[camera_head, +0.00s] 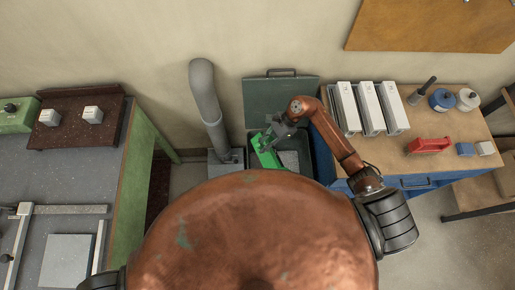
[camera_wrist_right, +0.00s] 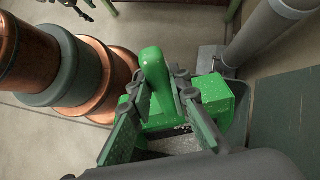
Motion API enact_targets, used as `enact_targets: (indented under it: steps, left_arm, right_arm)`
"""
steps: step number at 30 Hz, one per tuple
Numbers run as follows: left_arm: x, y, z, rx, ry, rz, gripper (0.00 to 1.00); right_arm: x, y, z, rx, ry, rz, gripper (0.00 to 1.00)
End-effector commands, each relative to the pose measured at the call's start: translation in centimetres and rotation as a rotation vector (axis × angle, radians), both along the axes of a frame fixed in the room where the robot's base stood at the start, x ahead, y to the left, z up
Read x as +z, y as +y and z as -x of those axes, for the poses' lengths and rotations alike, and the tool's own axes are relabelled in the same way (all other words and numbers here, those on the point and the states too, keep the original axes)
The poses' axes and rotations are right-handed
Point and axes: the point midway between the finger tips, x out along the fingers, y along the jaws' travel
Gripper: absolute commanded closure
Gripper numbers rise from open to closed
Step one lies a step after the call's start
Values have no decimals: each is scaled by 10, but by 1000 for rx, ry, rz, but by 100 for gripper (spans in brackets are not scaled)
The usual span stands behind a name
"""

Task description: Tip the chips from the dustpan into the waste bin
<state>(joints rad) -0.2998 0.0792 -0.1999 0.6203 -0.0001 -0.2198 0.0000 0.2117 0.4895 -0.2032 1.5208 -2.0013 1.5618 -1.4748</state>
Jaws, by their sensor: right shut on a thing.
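The green dustpan (camera_head: 265,157) is over the waste bin (camera_head: 304,140), whose lid (camera_head: 282,100) stands open against the wall. My right gripper (camera_head: 275,136) is shut on the dustpan; in the right wrist view its fingers (camera_wrist_right: 156,88) close around the green handle (camera_wrist_right: 154,68). The pan (camera_wrist_right: 217,98) looks tilted. Pale chips (camera_wrist_right: 176,143) show beside it in the wrist view; I cannot tell whether they lie in the pan or the bin. A dark finger-like part at the wrist view's top edge may be my left gripper (camera_wrist_right: 82,8); its jaws are unclear.
A grey duct pipe (camera_head: 205,95) stands just left of the bin. A workbench (camera_head: 450,122) with white binders (camera_head: 370,108) and a red tool (camera_head: 428,146) is at the right. A grey-topped bench (camera_head: 80,165) with clamps is at the left.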

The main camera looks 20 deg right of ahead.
Motion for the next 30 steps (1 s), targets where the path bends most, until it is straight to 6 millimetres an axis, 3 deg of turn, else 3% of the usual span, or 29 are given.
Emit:
enact_targets:
  steps: [18,30]
  left_arm:
    - [-58,0,9,0,15,-1,50]
    - [-70,0,11,-1,18,0,50]
  right_arm:
    - [7,-52,-8,0,28,-206,100]
    - [14,-66,-10,0,33,-266,100]
